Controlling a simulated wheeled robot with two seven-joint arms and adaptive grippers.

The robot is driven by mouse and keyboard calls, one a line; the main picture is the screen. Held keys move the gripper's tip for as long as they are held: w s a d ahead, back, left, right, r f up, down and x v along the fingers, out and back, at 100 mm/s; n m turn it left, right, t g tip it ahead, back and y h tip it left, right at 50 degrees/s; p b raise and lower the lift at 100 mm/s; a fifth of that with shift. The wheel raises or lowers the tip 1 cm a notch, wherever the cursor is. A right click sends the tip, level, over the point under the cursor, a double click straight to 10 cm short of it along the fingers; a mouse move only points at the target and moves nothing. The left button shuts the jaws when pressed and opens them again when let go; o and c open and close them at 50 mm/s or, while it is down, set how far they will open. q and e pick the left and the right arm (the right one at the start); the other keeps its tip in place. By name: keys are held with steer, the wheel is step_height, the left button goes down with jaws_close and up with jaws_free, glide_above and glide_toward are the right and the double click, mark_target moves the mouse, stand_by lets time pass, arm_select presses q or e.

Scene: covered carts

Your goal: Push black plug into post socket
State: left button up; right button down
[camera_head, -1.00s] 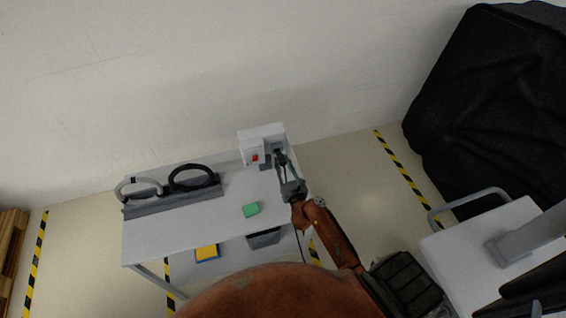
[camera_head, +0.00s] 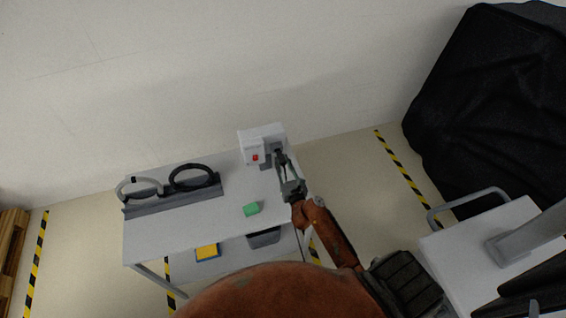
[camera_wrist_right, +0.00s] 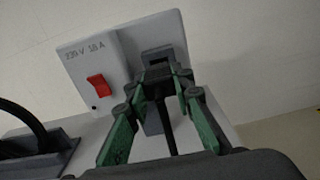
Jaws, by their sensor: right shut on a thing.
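The post (camera_head: 249,141) is a pale box at the back right of the cart, with a red switch on its front. My left gripper is not in view.
A wall stands behind. A black-covered object (camera_head: 490,110) and a white cart (camera_head: 468,257) are on the right.

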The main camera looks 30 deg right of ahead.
mark_target(280, 156)
steer(key=shift+x, duration=1.7)
steer(key=c, duration=1.6)
jaws_free()
steer(key=shift+s, duration=0.15)
steer(key=v, duration=1.1)
steer(key=shift+s+a, duration=0.2)
steer(key=shift+s, duration=0.15)
